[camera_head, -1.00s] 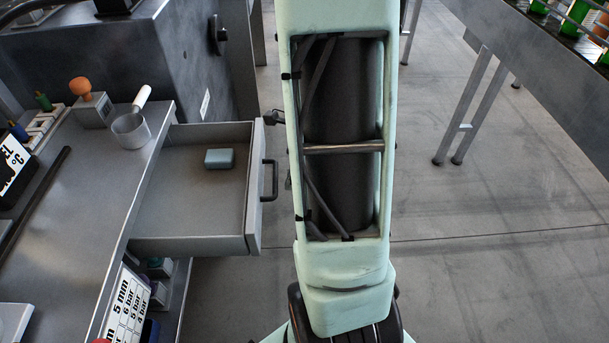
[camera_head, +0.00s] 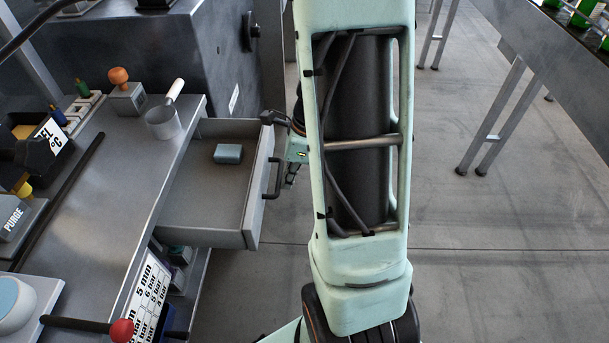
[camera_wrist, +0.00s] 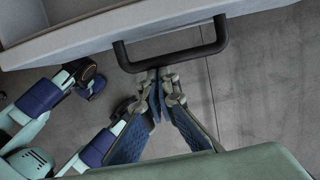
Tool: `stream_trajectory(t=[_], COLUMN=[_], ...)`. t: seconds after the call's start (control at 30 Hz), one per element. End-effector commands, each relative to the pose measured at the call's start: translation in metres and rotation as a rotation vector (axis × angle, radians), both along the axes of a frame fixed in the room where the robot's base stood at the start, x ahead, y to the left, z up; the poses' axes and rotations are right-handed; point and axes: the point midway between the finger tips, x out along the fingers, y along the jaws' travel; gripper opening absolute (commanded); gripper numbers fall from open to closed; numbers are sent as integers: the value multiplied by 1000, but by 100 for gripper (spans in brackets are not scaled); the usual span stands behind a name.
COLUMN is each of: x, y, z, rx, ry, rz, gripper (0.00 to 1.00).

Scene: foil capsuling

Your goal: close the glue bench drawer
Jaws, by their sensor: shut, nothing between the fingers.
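The glue bench drawer (camera_head: 205,205) is partly open, sticking out to the right from under the bench top (camera_head: 100,200). A grey-blue block (camera_head: 228,153) lies inside it. Its dark bar handle (camera_head: 275,178) is on the drawer front; in the wrist view the handle (camera_wrist: 172,62) crosses the upper middle. My gripper (camera_wrist: 158,78) is shut and empty, its fingertips at the handle's bar. They look close to or against it; contact is unclear. In the head view my arm hides most of the gripper.
A metal cup (camera_head: 163,122) with a pale handle stands near the bench edge above the drawer. A red-knobbed lever (camera_head: 122,330) is at the bottom left.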

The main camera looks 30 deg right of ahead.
Motion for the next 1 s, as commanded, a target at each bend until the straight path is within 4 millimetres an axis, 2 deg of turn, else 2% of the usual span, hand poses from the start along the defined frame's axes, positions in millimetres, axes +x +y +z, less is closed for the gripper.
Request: stream_trajectory(t=[0.03, 0.3, 0.6, 0.8, 1.0], x=[7, 49, 92, 111, 122], y=[14, 76, 138, 167, 182], z=[5, 5, 5, 3, 2], rx=[2, 2, 0, 1, 0], ry=[3, 3, 1, 1, 1], rz=[8, 7, 5, 3, 1], gripper=[0, 0, 0, 0, 0])
